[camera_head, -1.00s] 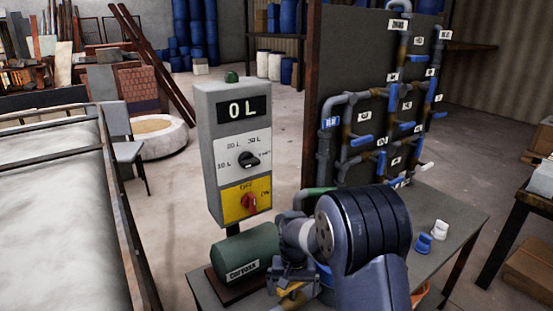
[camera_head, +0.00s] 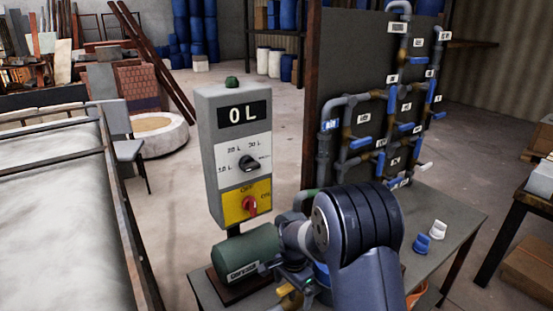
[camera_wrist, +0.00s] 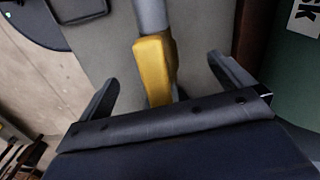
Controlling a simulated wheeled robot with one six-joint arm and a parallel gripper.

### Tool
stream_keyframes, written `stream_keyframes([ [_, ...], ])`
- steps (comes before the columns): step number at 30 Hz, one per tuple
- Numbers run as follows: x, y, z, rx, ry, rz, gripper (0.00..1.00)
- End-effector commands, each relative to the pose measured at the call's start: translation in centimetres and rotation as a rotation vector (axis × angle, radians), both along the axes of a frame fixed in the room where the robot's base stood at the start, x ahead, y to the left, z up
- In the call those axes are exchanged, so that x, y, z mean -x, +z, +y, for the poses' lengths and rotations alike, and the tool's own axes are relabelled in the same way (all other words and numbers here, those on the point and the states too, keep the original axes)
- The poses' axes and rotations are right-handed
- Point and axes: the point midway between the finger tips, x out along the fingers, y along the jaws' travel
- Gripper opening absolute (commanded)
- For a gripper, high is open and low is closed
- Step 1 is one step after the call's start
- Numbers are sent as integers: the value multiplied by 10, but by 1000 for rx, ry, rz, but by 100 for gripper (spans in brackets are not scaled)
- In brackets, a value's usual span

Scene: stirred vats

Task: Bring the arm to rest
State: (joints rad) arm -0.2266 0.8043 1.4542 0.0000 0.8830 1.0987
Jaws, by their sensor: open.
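My gripper (camera_wrist: 163,70) is open in the wrist view, with one finger on each side of a yellow handle (camera_wrist: 154,62). The handle sits at the end of a grey pipe. I cannot tell whether the fingers touch it. In the head view my arm reaches over the table from the front. There my gripper (camera_head: 296,284) is low beside the yellow handle (camera_head: 287,292), partly hidden by my own wrist. The jaws hold nothing that I can see.
A control box (camera_head: 237,150) reading 0 L stands behind a green motor (camera_head: 246,252). A panel of pipes (camera_head: 385,120) with blue valve handles rises behind my arm. Blue and white caps (camera_head: 430,236) lie on the table (camera_head: 460,222). A large vat (camera_head: 60,200) is at left.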

Motion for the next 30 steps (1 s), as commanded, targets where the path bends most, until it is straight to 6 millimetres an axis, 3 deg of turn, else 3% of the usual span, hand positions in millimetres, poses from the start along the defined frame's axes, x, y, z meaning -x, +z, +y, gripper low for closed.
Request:
stream_keyframes([
  [4, 0, 1, 0, 1, -106, 1, 100],
  [13, 0, 29, 0, -1, -108, -1, 100],
  [30, 3, 30, -4, 0, -101, 1, 100],
])
